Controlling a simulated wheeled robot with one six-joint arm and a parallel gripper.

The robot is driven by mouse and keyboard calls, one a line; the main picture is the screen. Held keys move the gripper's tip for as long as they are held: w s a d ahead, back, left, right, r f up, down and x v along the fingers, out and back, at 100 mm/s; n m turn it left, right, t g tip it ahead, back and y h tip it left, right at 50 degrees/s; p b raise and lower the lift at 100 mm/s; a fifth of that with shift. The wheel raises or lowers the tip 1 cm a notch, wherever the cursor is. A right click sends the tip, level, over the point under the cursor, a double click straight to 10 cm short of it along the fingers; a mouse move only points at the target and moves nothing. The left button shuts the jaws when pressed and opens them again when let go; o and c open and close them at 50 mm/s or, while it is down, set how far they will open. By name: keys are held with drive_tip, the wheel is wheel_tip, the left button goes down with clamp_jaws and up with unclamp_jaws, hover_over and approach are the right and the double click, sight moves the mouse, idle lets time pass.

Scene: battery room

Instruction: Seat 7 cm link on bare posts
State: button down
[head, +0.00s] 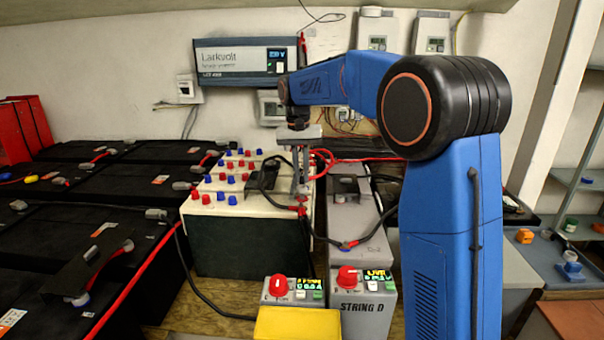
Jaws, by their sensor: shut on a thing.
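My gripper (301,194) points down over the right edge of the white-topped battery block (232,247). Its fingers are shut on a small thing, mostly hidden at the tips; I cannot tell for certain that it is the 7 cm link. A red cable end (303,210) shows right at the fingertips, and I cannot tell whether they touch. Rows of red and blue capped posts (222,196) stand on the block's top. A black handle-like piece (268,174) stands left of the fingers. Which posts are bare is too small to tell.
Grey cells (357,215) stand right of the block, one with a black handle. Control boxes with red knobs (347,277), one marked STRING D, and a yellow box (298,323) stand in front. Black batteries (70,230) with red cables fill the left. Shelves (575,232) stand at right.

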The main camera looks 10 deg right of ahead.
drive_tip(key=shift+f, duration=1.2)
idle(2.1)
drive_tip(key=c, duration=1.3)
unclamp_jaws()
drive_tip(key=shift+r, duration=0.15)
drive_tip(key=shift+r, duration=3.85)
